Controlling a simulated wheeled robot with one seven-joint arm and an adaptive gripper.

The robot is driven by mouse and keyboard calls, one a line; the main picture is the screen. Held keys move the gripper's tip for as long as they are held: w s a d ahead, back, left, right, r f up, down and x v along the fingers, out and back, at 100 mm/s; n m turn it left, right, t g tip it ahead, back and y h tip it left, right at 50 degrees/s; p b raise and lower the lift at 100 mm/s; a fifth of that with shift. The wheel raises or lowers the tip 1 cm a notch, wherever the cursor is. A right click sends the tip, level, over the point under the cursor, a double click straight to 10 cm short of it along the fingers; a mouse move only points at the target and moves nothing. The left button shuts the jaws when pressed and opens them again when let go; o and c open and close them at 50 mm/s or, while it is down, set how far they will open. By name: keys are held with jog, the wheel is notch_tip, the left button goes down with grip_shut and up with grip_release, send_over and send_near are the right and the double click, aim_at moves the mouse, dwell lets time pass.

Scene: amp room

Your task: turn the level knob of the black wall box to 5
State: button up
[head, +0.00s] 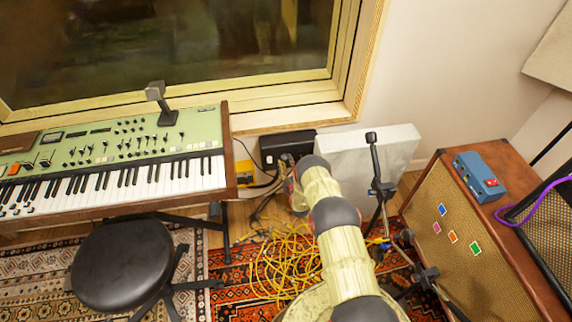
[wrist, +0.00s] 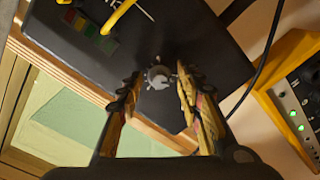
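The black wall box (head: 288,143) is mounted low on the wall under the window, right of the keyboard. In the wrist view the black wall box (wrist: 205,40) fills the upper middle. Its level knob (wrist: 158,77) is small and grey, with light marks around it. The pointer's number is too small to read. My gripper (wrist: 159,84) is open, one finger on each side of the knob, with gaps visible between fingers and knob. In the head view my arm reaches to the box, and its end hides the box's lower front and the knob.
A yellow cable (wrist: 118,16) runs to the box near coloured squares (wrist: 90,30). A yellow unit with green lights (wrist: 295,95) is at right. A white panel (head: 365,150) and microphone stand (head: 376,175) stand right of my arm; yellow cables (head: 285,265) lie below.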

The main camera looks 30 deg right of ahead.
jog(key=shift+w, duration=0.15)
jog(key=shift+c, duration=1)
jog(key=c, duration=0.7)
grip_shut()
